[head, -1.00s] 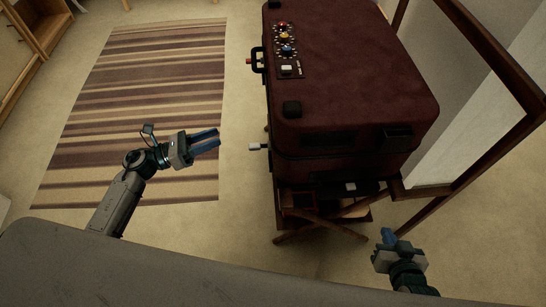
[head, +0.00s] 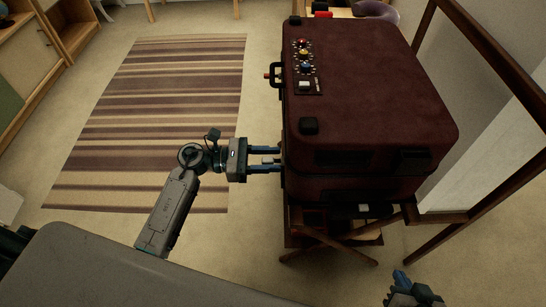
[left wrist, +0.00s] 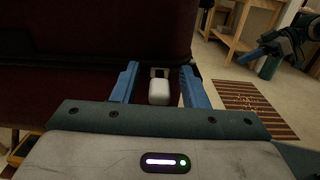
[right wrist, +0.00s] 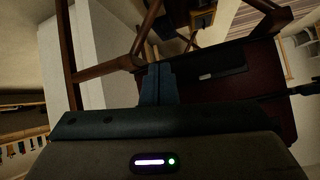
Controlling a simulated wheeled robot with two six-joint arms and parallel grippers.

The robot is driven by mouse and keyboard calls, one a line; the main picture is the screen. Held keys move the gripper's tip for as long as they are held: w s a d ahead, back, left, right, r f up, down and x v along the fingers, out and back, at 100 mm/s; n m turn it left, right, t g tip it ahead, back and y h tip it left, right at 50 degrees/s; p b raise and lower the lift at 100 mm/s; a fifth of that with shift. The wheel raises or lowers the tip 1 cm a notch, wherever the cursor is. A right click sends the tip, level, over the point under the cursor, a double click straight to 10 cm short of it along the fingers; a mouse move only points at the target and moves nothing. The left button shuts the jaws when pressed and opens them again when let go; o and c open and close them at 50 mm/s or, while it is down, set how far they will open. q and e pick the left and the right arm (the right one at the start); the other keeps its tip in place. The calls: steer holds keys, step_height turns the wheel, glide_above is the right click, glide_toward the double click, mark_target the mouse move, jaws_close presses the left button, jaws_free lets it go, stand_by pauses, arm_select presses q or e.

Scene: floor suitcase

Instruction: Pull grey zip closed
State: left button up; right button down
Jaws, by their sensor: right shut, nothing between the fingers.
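A dark red suitcase (head: 375,95) lies closed-lidded on a wooden stand, with a dark seam around its side. A pale grey zip pull (left wrist: 159,93) sticks out from the seam at the suitcase's left side. My left gripper (head: 279,158) is open, level with the seam, its fingertips close to the suitcase. In the left wrist view the pull sits between the two blue fingers, with visible space on both sides. Another pale tab (head: 363,208) shows on the near side of the suitcase. My right gripper (head: 400,275) is shut and empty, low at the bottom right, apart from the suitcase.
Dials and a switch panel (head: 305,62) are on the suitcase lid, and a black handle (head: 275,75) is on its left side. A dark wooden frame (head: 490,60) stands to the right. A striped rug (head: 150,120) lies on open floor at left.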

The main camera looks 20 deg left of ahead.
arm_select(q)
steer(key=shift+w+d, duration=0.15)
steer(key=shift+d, duration=0.35)
